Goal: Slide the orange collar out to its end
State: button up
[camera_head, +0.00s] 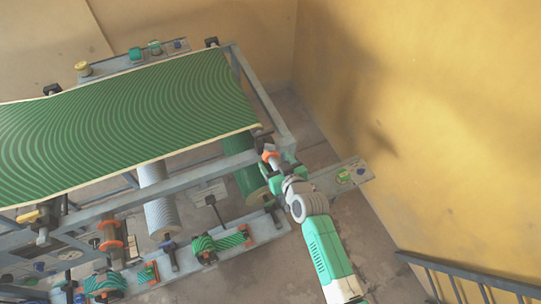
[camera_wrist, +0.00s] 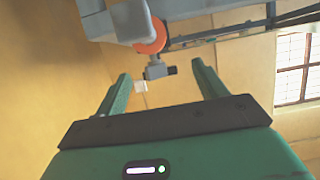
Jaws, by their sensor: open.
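An orange collar (camera_head: 271,155) sits at the near right corner of the press frame, just beyond my gripper (camera_head: 277,172). In the wrist view the orange collar (camera_wrist: 152,37) is a ring around a shaft at the grey machine's edge. A grey block with a dark end (camera_wrist: 158,70) hangs below it. My gripper (camera_wrist: 161,68) is open, its two green fingers spread to the left and right of that block. The collar is beyond the fingertips, and nothing is visibly held. Contact with the block cannot be told.
The press frame (camera_head: 262,95) carries a green striped sheet (camera_head: 130,120). Another orange ring (camera_head: 112,236) is on a roller at the lower left. A lower rail (camera_head: 225,252) holds several small fittings. A yellow wall (camera_head: 430,120) stands to the right, with a dark railing (camera_head: 470,277) at the lower right.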

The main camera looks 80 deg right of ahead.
aim_at(272, 154)
jog(key=shift+s+d+f, duration=0.1)
jog(key=shift+s+f, duration=0.45)
jog(key=shift+s, duration=0.05)
jog(key=b+x, duration=0.2)
jog(key=x, duration=0.6)
jog(key=shift+b, duration=0.3)
